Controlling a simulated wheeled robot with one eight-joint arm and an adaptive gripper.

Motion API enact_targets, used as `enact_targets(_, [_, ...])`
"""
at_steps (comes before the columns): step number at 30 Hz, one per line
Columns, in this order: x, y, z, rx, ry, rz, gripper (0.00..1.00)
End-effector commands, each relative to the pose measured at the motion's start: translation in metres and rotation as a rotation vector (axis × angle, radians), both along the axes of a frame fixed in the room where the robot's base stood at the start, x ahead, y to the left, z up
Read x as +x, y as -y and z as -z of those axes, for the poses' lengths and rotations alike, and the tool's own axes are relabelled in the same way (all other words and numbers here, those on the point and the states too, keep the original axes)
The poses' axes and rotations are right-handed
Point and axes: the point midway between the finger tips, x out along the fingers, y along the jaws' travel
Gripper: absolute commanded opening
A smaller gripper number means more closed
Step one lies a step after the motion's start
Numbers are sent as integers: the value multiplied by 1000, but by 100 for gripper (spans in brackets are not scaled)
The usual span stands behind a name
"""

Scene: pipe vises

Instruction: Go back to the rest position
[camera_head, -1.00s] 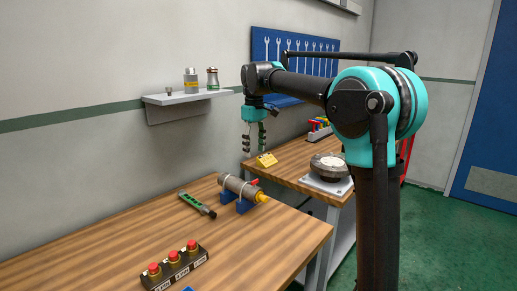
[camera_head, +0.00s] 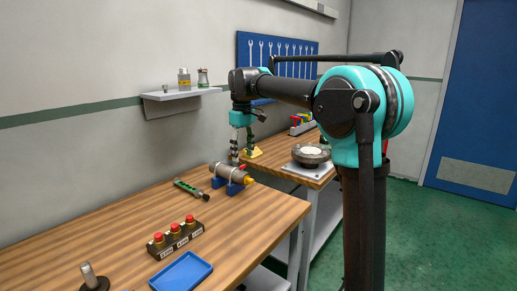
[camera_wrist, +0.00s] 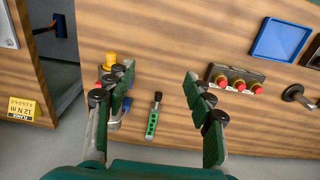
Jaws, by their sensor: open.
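My gripper (camera_head: 242,150) hangs from the teal wrist above the far end of the near wooden table, pointing down. A green-handled tool (camera_head: 190,189) lies flat left of the vise. It also shows between the fingers in the wrist view (camera_wrist: 152,122).
A box with three red buttons (camera_head: 175,238), a blue tray (camera_head: 181,271) and a dark upright-post fixture (camera_head: 92,280) stand at the near end. A second table holds a round device (camera_head: 311,154) and a yellow block (camera_head: 253,153). A wall shelf (camera_head: 180,94) holds small bottles.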

Motion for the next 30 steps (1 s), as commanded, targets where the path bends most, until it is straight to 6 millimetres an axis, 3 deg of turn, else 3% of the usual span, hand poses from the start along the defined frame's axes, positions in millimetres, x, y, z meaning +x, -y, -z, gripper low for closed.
enact_targets(8, [-12, 34, 28, 17, 33, 93, 53])
enact_targets(17, [-49, 100, 88, 49, 100, 282, 53])
enact_targets(20, [-77, 134, 123, 68, 138, 386, 53])
enact_targets(24, [-136, 184, 183, 101, 202, 558, 53])
enact_targets(30, [-220, 229, 254, 141, 282, 763, 53])
